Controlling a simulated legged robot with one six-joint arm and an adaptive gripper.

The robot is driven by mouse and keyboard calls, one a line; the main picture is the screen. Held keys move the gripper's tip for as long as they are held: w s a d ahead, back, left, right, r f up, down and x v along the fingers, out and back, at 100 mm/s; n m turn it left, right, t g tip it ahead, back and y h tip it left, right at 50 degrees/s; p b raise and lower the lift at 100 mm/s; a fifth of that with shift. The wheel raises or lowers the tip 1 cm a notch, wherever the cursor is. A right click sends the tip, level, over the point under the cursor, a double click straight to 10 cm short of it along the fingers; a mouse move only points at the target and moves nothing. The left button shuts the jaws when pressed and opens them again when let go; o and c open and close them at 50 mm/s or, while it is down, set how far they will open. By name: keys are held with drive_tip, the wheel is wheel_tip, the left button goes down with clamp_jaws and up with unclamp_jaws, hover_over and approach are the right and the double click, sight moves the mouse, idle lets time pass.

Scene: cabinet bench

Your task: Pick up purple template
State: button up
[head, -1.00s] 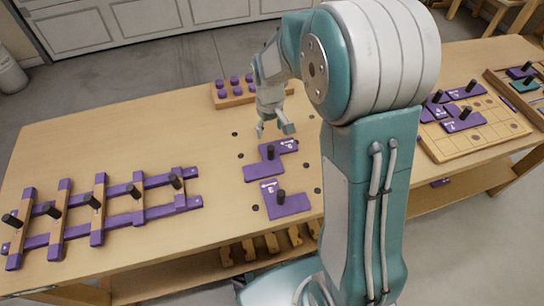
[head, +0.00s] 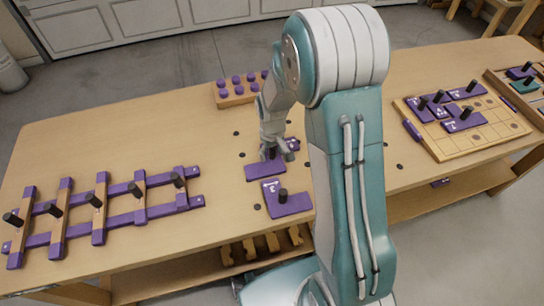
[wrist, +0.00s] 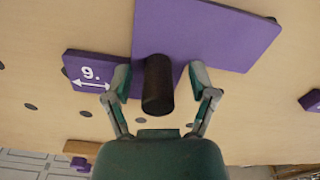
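A purple template (head: 260,173) with an upright black knob lies on the wooden table below my gripper (head: 279,152). In the wrist view, its label part (wrist: 84,71) carries a white "9." and an arrow, and a wide purple part (wrist: 205,32) lies beyond the knob (wrist: 157,85). My gripper (wrist: 160,77) is open, with one finger on each side of the knob and a visible gap at both sides. In the head view, the fingers hide part of this template. A second purple template (head: 291,206) with its own knob lies just in front of it.
A purple-and-wood ladder-like assembly (head: 100,216) with several knobs lies at the left. A wooden block with purple pegs (head: 236,98) stands at the back. A wooden board (head: 470,141) with purple pieces lies at the right. The table (head: 150,130) is bare at back left.

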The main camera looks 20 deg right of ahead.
clamp_jaws()
